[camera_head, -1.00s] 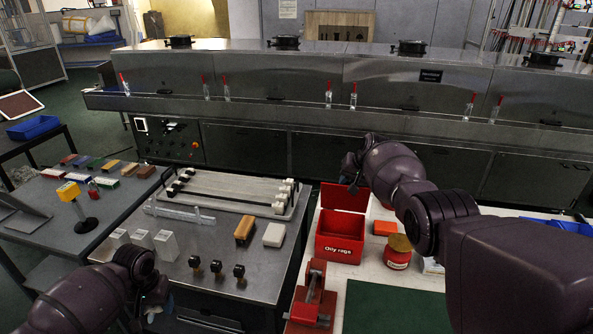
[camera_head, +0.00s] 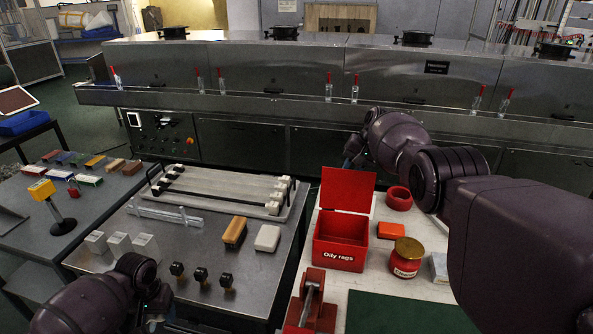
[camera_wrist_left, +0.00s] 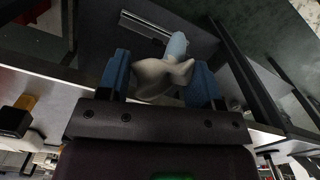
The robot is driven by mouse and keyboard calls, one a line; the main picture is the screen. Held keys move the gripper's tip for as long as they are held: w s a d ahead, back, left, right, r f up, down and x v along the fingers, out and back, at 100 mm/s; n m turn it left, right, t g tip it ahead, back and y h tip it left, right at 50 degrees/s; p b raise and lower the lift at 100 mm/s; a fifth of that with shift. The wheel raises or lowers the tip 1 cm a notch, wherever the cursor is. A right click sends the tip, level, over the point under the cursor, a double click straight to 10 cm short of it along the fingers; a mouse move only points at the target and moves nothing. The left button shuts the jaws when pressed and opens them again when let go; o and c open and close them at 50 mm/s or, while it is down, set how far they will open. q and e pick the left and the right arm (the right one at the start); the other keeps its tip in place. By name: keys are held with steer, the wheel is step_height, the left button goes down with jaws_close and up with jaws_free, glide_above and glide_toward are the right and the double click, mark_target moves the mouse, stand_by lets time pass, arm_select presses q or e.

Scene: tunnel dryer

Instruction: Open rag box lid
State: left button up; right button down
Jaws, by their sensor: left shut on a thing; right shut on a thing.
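The red rag box (camera_head: 339,256), marked "Oily rags", stands on the white table with its front facing me. Its red lid (camera_head: 347,190) is raised at the back edge, so the inside shows. My right gripper (camera_head: 351,156) is at the lid's top edge, seemingly shut on it; the fingertips are small and partly hidden by my arm. My left gripper (camera_head: 152,312) is low at the left, over the near edge of the grey table. In the left wrist view it (camera_wrist_left: 160,85) is shut on a crumpled greyish rag (camera_wrist_left: 160,76).
Right of the box are a red ring (camera_head: 399,197), an orange block (camera_head: 390,230) and a red jar (camera_head: 406,258). A red vise (camera_head: 312,303) stands in front. The grey table (camera_head: 200,235) carries blocks and knobs. The long steel dryer (camera_head: 250,80) closes off the back.

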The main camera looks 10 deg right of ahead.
arm_select(q)
steer(key=shift+d+f, duration=0.1)
steer(key=shift+f, duration=0.45)
arm_select(e)
steer(key=shift+w+d, duration=0.1)
steer(key=shift+w, duration=0.1)
steer(key=c, duration=1)
jaws_free()
steer(key=shift+o, duration=0.2)
arm_select(q)
steer(key=shift+r, duration=0.1)
arm_select(e)
steer(key=shift+r, duration=0.1)
arm_select(q)
steer(key=r+p, duration=0.1)
steer(key=r, duration=0.1)
steer(key=r+p, duration=0.1)
steer(key=r, duration=0.1)
steer(key=w+r+p, duration=0.1)
steer(key=r, duration=0.1)
steer(key=shift+p, duration=0.3)
arm_select(e)
steer(key=v, duration=1.1)
steer(key=shift+d+r, duration=0.2)
steer(key=shift+r, duration=0.2)
